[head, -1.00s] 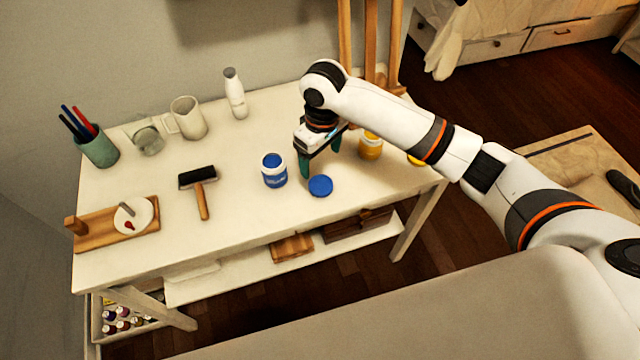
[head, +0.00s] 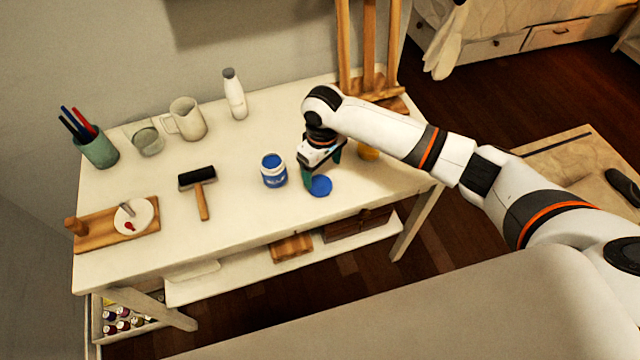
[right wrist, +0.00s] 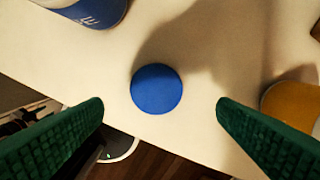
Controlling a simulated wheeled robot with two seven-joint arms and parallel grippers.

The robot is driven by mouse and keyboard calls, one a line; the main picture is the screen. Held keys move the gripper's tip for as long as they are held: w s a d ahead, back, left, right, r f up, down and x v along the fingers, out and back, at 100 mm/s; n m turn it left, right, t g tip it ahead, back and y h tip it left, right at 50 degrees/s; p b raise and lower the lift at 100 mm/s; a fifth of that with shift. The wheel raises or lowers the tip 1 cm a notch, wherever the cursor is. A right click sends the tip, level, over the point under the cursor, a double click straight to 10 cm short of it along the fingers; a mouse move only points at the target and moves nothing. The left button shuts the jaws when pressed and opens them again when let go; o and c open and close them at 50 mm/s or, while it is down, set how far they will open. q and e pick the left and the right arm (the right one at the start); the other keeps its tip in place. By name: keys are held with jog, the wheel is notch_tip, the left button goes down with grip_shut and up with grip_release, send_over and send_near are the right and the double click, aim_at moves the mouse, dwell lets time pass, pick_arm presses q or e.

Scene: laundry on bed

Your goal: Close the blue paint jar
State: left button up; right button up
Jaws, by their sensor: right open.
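The blue paint jar (head: 273,171) stands upright and open on the white table, with blue paint showing at its top. Its round blue lid (head: 320,186) lies flat on the table to the right of the jar, near the front edge. My right gripper (head: 322,178) is open and empty, pointing down just above and behind the lid. In the right wrist view the lid (right wrist: 156,89) sits between the two green fingers, with space on both sides. The jar (right wrist: 92,10) shows partly at the top left there. My left gripper is not in view.
A yellow jar (head: 368,153) stands right of the gripper, partly hidden by my arm; it also shows in the right wrist view (right wrist: 292,108). A brayer (head: 199,188) lies left of the blue jar. A bottle (head: 235,94), mug (head: 187,118) and easel (head: 369,50) stand behind.

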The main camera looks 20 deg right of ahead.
aim_at(321, 185)
jog(key=shift+f, duration=0.15)
jog(key=f, duration=0.5)
jog(key=shift+a+f, duration=0.1)
jog(key=shift+a, duration=0.1)
jog(key=c, duration=1.1)
